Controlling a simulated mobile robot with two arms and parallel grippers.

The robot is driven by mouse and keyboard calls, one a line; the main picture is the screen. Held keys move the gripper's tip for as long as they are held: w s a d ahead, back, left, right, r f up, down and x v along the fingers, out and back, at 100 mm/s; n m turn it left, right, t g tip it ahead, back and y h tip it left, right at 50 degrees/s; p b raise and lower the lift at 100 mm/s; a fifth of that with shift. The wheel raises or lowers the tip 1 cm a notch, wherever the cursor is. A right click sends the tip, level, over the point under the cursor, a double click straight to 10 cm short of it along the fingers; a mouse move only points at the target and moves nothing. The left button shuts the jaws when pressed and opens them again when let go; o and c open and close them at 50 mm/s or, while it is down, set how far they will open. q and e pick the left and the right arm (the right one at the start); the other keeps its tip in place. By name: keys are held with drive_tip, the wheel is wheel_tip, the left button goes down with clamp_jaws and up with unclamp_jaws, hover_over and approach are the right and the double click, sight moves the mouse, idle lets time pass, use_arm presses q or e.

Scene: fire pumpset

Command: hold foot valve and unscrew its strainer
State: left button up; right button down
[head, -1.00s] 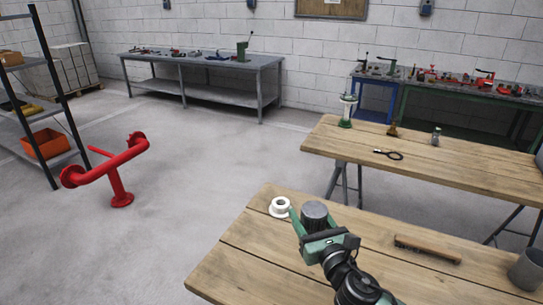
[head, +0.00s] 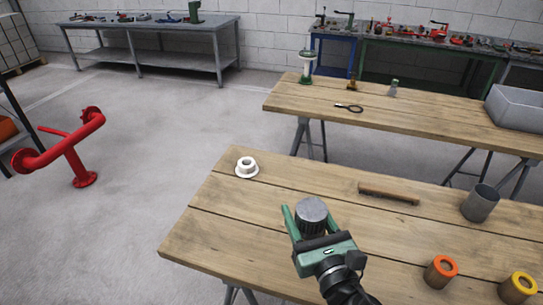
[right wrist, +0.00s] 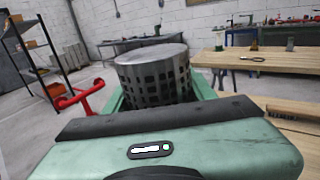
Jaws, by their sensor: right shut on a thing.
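My right gripper (head: 308,214) is shut on the strainer (head: 311,212), a dark grey cylinder with a flat lighter end and rows of square holes. It is held over the near wooden table in the head view. In the right wrist view the strainer (right wrist: 155,75) stands up between the green fingers, its lower part hidden behind the gripper body. I cannot tell whether the foot valve's body is attached below it; no valve body shows clearly. My left gripper is not in view.
On the near table (head: 215,215) are a white flanged ring (head: 246,167), a brown bar (head: 388,194), a grey cup (head: 480,203), an orange ring (head: 441,271) and a yellow ring (head: 518,287). A far table holds a grey bin (head: 515,108). A red pipe stand (head: 75,155) stands left.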

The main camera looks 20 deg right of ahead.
drive_tip(key=s+a+f+n+g+y, duration=0.2)
drive_tip(key=a+n+g+y, duration=0.2)
drive_tip(key=a+n+y, duration=0.65)
drive_tip(key=w+d+m+t+h+b, duration=0.1)
drive_tip(key=w+d+m+h+b, duration=0.1)
drive_tip(key=w+d+m+b, duration=0.3)
drive_tip(key=w+r+m+t+h+b, duration=0.1)
drive_tip(key=w+h+b, duration=0.15)
drive_tip(key=w, duration=0.45)
drive_tip(key=w+d+m+t+h+b, duration=0.2)
drive_tip(key=w+d+h+b, duration=0.1)
drive_tip(key=w, duration=0.3)
drive_tip(key=shift+s+f+b, duration=0.1)
drive_tip(key=shift+f+b, duration=2.5)
drive_tip(key=shift+f, duration=7.15)
drive_tip(key=shift+f, duration=0.15)
drive_tip(key=c, duration=0.5)
unclamp_jaws()
drive_tip(key=shift+f, duration=0.1)
